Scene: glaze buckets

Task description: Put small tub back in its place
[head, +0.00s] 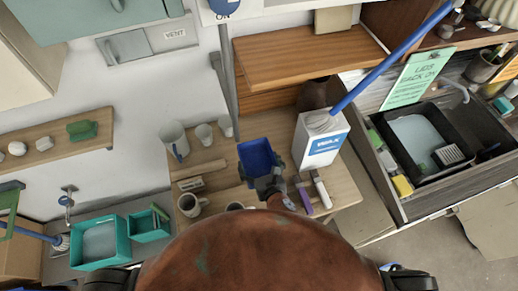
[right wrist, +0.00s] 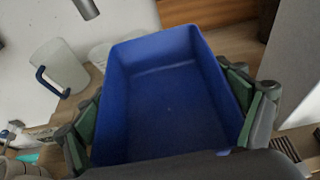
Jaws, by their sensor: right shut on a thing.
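A small blue tub (head: 257,155) is held over the wooden worktop, near the middle of the head view. My right gripper (head: 266,183) is shut on it at the tub's near end. In the right wrist view the empty inside of the tub (right wrist: 165,95) faces the camera, and a green-padded finger presses on each side of it. I cannot tell whether its underside touches the worktop. My left gripper is not in view.
A white jug (head: 173,140) and mugs (head: 190,204) stand left of the tub. A white wax container (head: 320,139) stands close on the right, beside two marker-like tools (head: 321,190). Teal tubs (head: 100,242) stand far left. A wooden shelf (head: 305,58) is behind. A black basin (head: 420,140) is right.

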